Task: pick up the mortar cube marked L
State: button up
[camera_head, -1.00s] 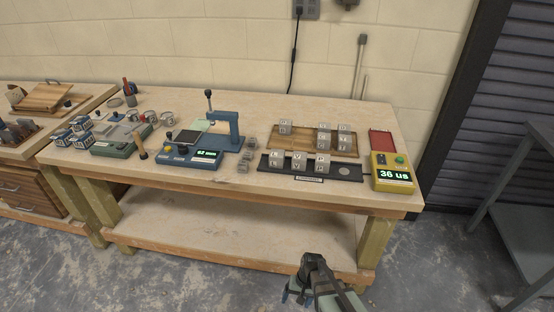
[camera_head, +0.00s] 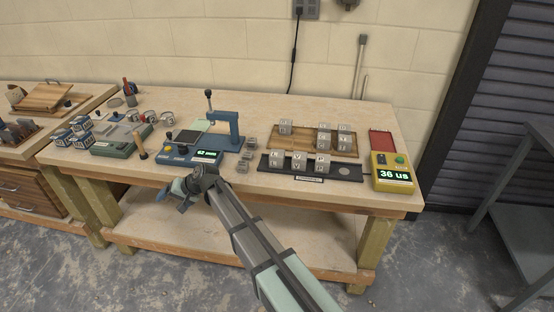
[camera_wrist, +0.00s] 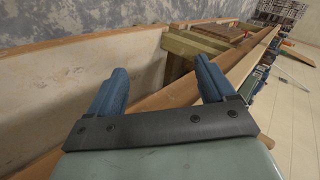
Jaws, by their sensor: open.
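Several grey mortar cubes with letters on them stand on the bench. Three cubes (camera_head: 299,161) stand in a row on the dark tray (camera_head: 347,172). More cubes (camera_head: 324,138) stand on the wooden board (camera_head: 303,139) behind it. The letters are too small to read with certainty, so I cannot tell which cube is marked L. My gripper (camera_head: 180,200) is at the bench's front edge, left of the cubes and well apart from them. In the wrist view my gripper (camera_wrist: 160,90) is open, with nothing between its two blue fingers.
A blue press (camera_head: 232,128) and its display unit stand behind my gripper. Small grey pieces (camera_head: 246,155) lie right of the press. A yellow meter (camera_head: 391,172) reading 36 us stands at the right, near a red tray (camera_head: 382,143). The bench's front right strip is clear.

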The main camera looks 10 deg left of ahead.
jog(key=w+a+r+n+y, duration=0.1)
jog(key=a+r, duration=0.3)
jog(key=r, duration=0.4)
jog(key=w+a+r+y, duration=0.1)
jog(key=a+r, duration=0.3)
jog(key=r, duration=0.4)
notch_tip(320, 180, up, 6)
jog(key=n+h, duration=0.7)
jog(key=n, duration=0.7)
send_over(278, 153)
jog(key=d, duration=0.5)
jog(key=x, duration=0.7)
jog(key=shift+w+a+f, duration=0.2)
jog(key=shift+w, duration=0.15)
jog(key=shift+x, duration=2.75)
jog(key=shift+s+a+r, duration=0.15)
jog(key=c, duration=1.1)
jog(key=shift+c, duration=0.7)
